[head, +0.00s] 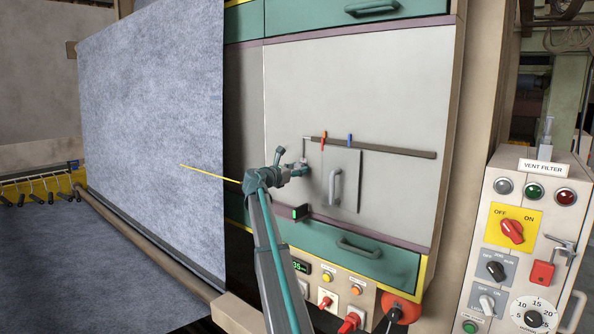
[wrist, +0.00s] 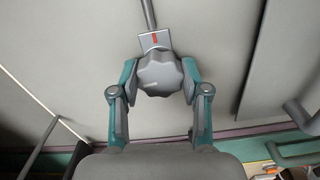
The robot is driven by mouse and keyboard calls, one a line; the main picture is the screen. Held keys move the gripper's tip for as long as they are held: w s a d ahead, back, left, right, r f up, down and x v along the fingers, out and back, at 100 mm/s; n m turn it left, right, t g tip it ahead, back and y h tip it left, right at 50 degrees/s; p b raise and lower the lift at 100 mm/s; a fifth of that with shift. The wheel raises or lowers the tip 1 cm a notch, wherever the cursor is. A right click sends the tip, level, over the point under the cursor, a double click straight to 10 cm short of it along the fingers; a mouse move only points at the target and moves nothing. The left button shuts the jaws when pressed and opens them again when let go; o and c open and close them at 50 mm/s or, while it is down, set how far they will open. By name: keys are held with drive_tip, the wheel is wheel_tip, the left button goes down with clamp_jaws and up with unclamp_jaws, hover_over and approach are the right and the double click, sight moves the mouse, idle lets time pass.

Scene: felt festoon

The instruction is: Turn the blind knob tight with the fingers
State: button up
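The blind knob (wrist: 160,76) is a grey, lobed knob with a pale line on its face, in the middle of the wrist view. A small plate with a red mark (wrist: 155,40) and a grey rod stand just above it. My gripper (wrist: 161,70) has one finger on each side of the knob, and both fingertips appear to touch its rim. In the head view my gripper (head: 294,172) is at the pale cabinet panel, left of a grey door with a handle; the knob is too small there to make out.
A grey bar handle (head: 335,187) sticks out right of my gripper. A dark rail (head: 400,149) with red and blue markers runs above. A small dark fixture (head: 300,213) juts out below. The felt sheet (head: 150,130) hangs at the left.

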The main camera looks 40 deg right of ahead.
drive_tip(key=c, duration=0.4)
drive_tip(key=shift+o, duration=0.2)
drive_tip(key=shift+f+m+b, duration=0.1)
drive_tip(key=shift+m+b, duration=0.2)
drive_tip(key=shift+b, duration=0.25)
drive_tip(key=m+b, duration=1.8)
drive_tip(key=b, duration=0.2)
drive_tip(key=shift+m, duration=0.3)
